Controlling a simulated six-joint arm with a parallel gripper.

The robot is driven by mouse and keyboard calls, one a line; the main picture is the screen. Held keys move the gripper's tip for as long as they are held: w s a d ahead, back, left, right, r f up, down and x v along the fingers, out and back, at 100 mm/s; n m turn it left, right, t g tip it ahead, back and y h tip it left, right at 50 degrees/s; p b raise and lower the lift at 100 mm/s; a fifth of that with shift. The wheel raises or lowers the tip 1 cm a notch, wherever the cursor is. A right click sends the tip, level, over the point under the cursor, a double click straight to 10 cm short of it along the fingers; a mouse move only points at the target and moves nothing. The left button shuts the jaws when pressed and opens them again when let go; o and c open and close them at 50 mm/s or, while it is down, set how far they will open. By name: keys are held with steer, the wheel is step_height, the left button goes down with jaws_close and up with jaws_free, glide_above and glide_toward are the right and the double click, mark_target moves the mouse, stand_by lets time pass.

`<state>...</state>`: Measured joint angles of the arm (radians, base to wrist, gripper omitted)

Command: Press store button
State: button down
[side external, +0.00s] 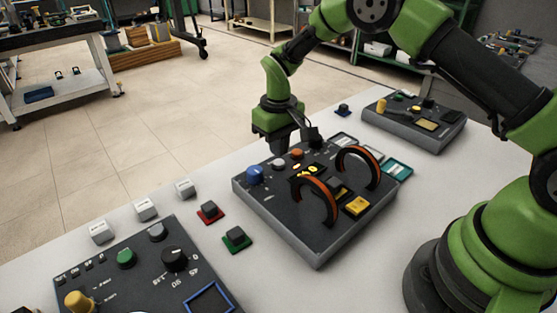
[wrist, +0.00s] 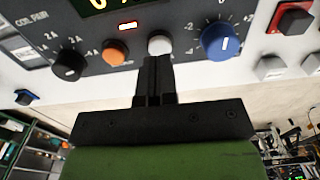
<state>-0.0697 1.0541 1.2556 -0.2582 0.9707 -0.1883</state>
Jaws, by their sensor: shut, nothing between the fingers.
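The middle control box (side external: 325,245) has a grey-white round button (side external: 278,164), an orange round button (side external: 297,153) and a blue knob (side external: 254,175) along its far-left edge. No label reading "store" is legible on these buttons. My gripper (side external: 282,148) is over this edge, close to the grey-white button. In the wrist view, my gripper (wrist: 155,60) is shut and empty, its fingertips just at the lower edge of the grey-white button (wrist: 160,44). I cannot tell whether they touch it. The orange button (wrist: 116,52) is left of the fingers, the blue knob (wrist: 221,42) right.
Two orange-black coils (side external: 318,199) stand upright on the middle box. A black knob (wrist: 67,66) is left of the orange button. Another control box (side external: 140,268) is at front left, a third (side external: 418,120) behind. Small red (side external: 209,212) and green-based (side external: 237,239) blocks lie between boxes.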

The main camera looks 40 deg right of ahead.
mark_target(279, 162)
steer(key=shift+f, duration=1.2)
steer(key=shift+r, duration=3.2)
